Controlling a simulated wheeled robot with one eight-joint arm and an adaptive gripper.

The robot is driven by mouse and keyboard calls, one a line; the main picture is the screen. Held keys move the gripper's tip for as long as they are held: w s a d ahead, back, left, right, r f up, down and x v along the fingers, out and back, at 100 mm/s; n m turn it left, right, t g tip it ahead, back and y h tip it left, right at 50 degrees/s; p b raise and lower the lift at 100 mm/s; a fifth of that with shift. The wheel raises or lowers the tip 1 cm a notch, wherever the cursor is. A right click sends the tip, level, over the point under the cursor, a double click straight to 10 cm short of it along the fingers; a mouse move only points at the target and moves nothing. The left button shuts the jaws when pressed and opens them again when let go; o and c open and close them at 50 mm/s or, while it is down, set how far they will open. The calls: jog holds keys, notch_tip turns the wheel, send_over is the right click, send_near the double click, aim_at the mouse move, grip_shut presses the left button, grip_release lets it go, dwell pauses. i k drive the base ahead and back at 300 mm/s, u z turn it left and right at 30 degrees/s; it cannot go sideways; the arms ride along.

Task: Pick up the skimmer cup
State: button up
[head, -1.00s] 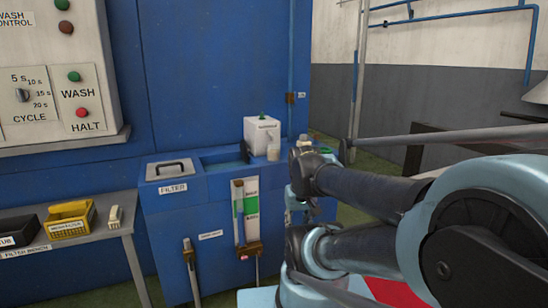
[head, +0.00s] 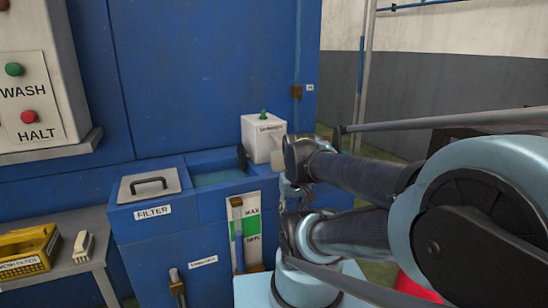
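A small pale cup-like thing (head: 279,158) stands at the foot of the white box with a green knob (head: 262,137), at the right end of the blue tank's top. It may be the skimmer cup, but it is small and my arm partly covers the area just right of it. No label on it can be read. My arm's dark and light-blue links fill the right side of the head view. I cannot make out my gripper's fingers in this view.
The blue filter tank (head: 208,222) has a handled grey lid (head: 148,184), an open basin (head: 215,176) and a MAX/MIN gauge (head: 249,232). A bench (head: 75,283) at left holds a yellow bin (head: 28,250) and a pale brush-like object (head: 84,246). A control panel (head: 25,100) hangs above.

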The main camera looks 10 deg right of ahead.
aim_at(276, 163)
jog(key=i, duration=0.15)
jog(key=k, duration=1)
jog(key=u, duration=0.75)
jog(key=k, duration=0.25)
jog(key=u, duration=0.2)
jog(key=i, duration=0.45)
